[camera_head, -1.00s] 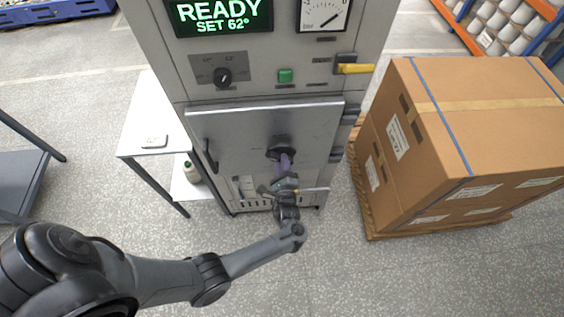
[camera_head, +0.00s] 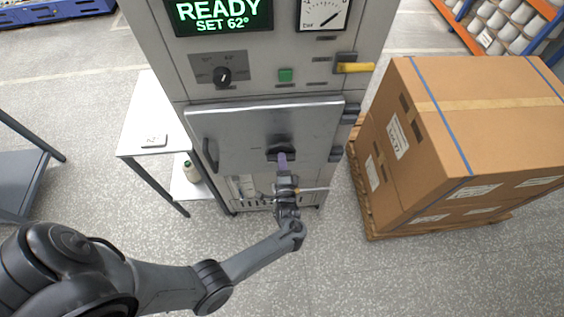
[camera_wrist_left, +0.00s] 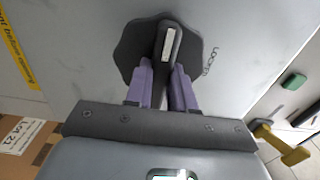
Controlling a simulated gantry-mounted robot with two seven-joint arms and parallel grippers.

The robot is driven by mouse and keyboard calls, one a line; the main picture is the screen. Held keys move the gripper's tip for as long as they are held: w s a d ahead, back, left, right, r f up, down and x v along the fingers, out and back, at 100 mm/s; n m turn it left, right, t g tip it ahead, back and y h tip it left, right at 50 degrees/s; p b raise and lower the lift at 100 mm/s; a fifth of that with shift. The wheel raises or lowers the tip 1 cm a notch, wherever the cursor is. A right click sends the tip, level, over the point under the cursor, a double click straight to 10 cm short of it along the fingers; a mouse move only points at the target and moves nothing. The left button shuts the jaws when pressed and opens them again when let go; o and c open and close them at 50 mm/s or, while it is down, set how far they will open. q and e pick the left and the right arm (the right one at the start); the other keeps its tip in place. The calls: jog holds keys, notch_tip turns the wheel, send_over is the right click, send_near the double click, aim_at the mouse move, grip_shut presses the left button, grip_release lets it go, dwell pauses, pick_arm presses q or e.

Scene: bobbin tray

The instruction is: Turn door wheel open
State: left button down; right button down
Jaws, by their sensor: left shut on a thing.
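The door wheel is a dark, lobed knob with a raised grip bar in the middle of the grey cabinet door (camera_head: 240,130). The door wheel (camera_wrist_left: 198,50) fills the top middle of the left wrist view. My left gripper (camera_head: 284,160) reaches up to it from below. In the left wrist view its two purple fingers (camera_wrist_left: 162,75) are shut on the wheel's grip bar, one on each side. Part of the wheel is hidden behind the fingers. A dark door handle (camera_head: 210,153) is at the door's left edge. My right gripper is not in view.
Above the door are a READY display (camera_head: 222,14), a gauge (camera_head: 323,12), a selector knob (camera_head: 223,76), a green button (camera_head: 285,75) and a yellow lever (camera_head: 355,68). A large carton (camera_head: 480,130) stands close on the right. A white side table (camera_head: 150,115) stands left.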

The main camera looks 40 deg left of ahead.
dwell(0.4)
pick_arm(q)
jog(key=c, duration=1)
grip_release()
jog(key=shift+o, duration=0.2)
